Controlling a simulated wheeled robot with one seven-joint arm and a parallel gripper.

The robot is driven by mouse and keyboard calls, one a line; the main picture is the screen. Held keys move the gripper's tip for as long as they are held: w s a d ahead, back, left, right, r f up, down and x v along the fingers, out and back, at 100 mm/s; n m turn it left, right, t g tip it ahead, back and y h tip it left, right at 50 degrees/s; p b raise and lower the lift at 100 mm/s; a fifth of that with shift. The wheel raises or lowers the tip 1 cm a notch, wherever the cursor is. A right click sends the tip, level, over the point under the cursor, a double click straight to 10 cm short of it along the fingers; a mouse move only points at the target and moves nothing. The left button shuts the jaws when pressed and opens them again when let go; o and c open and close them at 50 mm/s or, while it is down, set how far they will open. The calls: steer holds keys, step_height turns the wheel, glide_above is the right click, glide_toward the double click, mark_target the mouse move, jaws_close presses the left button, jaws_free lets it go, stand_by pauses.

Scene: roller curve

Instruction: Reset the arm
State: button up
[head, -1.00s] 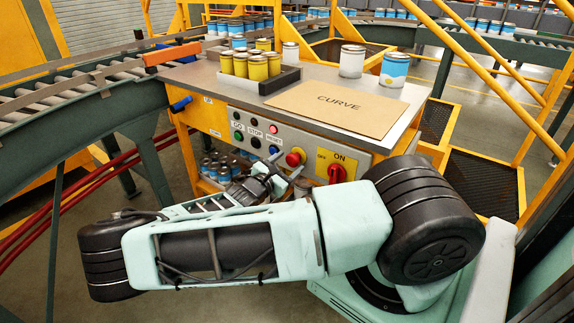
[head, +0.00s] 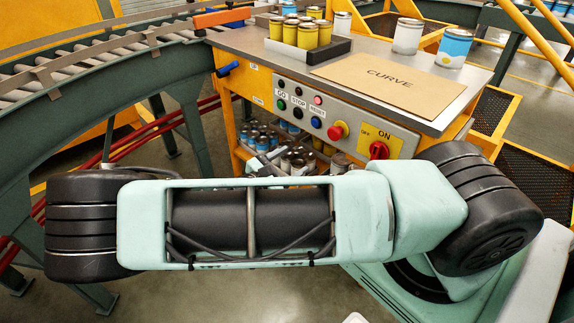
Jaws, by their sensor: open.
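My arm (head: 250,222) lies folded across the lower part of the head view. My gripper (head: 266,164) shows only in small part just above the forearm, in front of the lower shelf. It is open, and I see nothing held in it. Most of the wrist is hidden behind the forearm. The control panel (head: 350,108) on the table's front is in full view, with several buttons, a red mushroom knob (head: 338,131) and a red rotary switch (head: 379,151) under an ON label. My gripper appears below the panel in the picture.
The workbench (head: 235,42) carries a tray (head: 283,50) of yellow cans, white and blue cans, and a CURVE board (head: 388,84). Several cans sit on the lower shelf (head: 236,149). A roller conveyor (head: 95,58) curves along the left, and yellow rails stand at the right.

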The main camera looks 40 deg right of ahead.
steer(key=shift+a, duration=0.45)
steer(key=s+a+r+m+g+y+p, duration=0.4)
steer(key=s+a+m+g+y, duration=0.1)
steer(key=s+a+y, duration=0.6)
steer(key=s+a+r+m+t+y+p, duration=0.1)
steer(key=s+a+r, duration=0.4)
steer(key=r, duration=0.5)
steer(key=s+a+r+m+t+y+p, duration=0.1)
steer(key=s+a+r+t+y+p, duration=0.1)
steer(key=s+a+r+y, duration=0.3)
steer(key=a+r+y, duration=0.1)
steer(key=a+r, duration=0.2)
steer(key=r, duration=0.2)
steer(key=shift+s+a+r+m+y+p, duration=0.2)
steer(key=shift+r+m+y+p, duration=0.1)
steer(key=shift+m+p, duration=0.1)
